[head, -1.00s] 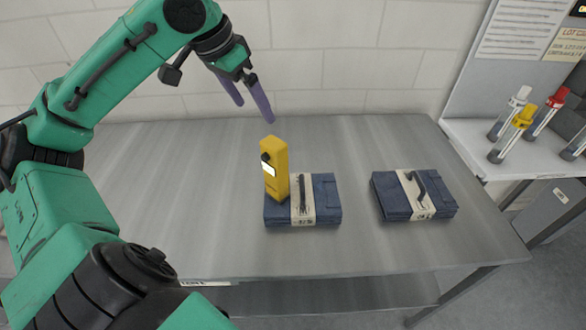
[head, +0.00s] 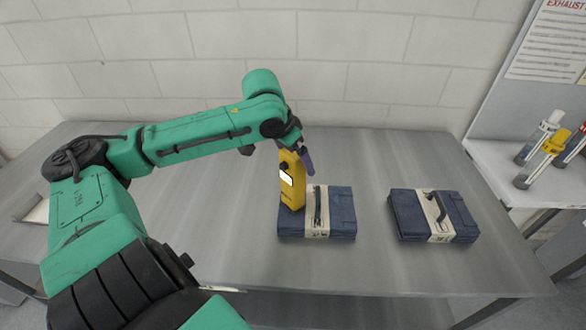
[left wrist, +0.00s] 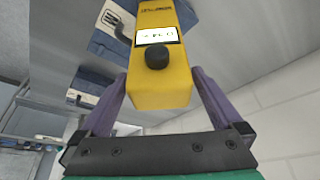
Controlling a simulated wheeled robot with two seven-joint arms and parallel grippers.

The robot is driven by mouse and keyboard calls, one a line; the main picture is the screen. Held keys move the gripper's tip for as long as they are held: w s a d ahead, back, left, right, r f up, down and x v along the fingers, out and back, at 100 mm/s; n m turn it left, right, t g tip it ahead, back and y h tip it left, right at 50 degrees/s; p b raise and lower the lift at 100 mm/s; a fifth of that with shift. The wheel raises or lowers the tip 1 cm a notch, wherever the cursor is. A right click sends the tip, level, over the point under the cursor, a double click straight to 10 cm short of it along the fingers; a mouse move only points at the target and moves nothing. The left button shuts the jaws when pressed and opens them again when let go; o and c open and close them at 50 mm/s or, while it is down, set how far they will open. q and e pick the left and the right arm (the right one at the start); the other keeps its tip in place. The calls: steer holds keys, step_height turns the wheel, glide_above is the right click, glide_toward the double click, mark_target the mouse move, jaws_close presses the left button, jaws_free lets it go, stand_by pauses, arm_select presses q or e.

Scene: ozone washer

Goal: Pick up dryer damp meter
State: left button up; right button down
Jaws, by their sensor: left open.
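The yellow damp meter (head: 291,186) stands upright on the left edge of the left folded denim stack (head: 340,213). It has a small white display and a black knob. My left gripper (head: 305,160) is at the top of the meter in the head view. In the left wrist view the meter (left wrist: 161,85) lies between the two purple fingers of the left gripper (left wrist: 158,100), which are open with gaps showing at their tips. My right gripper is not in view.
A second banded denim stack (head: 465,217) lies to the right on the grey metal table (head: 220,250). A shelf at the far right holds clear tubes with white and yellow caps (head: 555,142). A block wall stands behind the table.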

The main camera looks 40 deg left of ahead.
arm_select(q)
steer(key=shift+w+f, duration=0.15)
steer(key=shift+f, duration=0.25)
jaws_close()
steer(key=shift+r, duration=0.1)
